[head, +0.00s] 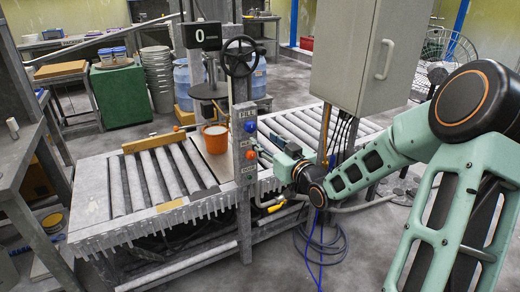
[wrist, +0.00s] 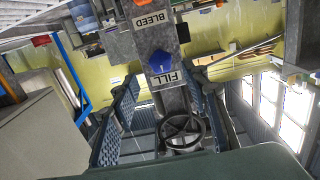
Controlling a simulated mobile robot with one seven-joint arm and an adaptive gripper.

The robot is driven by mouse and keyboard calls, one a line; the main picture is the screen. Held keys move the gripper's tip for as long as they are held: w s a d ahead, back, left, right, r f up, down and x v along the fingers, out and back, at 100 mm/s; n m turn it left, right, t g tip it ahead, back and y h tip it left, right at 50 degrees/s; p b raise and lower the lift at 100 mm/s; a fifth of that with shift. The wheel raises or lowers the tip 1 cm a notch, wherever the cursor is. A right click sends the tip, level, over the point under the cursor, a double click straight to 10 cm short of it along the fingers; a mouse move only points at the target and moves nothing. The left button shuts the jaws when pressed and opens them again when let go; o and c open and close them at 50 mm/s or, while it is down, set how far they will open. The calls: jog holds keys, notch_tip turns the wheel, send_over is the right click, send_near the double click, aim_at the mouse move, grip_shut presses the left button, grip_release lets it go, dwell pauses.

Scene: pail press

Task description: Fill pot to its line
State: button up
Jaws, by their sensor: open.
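The pot (head: 215,144) is a small orange pail with a pale inside. It stands upright on the roller table under the press head (head: 209,91); its fill level and line cannot be made out. The counter (head: 201,36) above reads 0.
A black handwheel (head: 241,56) tops the press. A grey cabinet (head: 352,55) hangs close above my arm. Hoses and a blue cable (head: 311,255) run below. The rollers (head: 120,185) at left are mostly clear.

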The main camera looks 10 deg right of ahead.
aim_at(252, 129)
jog(key=shift+t, duration=0.3)
jog(key=b+x, duration=0.1)
jog(key=x, duration=0.7)
jog(key=shift+b, duration=0.35)
jog(key=shift+w+a, duration=0.1)
jog(key=shift+w, duration=0.2)
jog(key=shift+c, duration=0.3)
jog(key=shift+r, duration=0.1)
jog(key=c, duration=0.6)
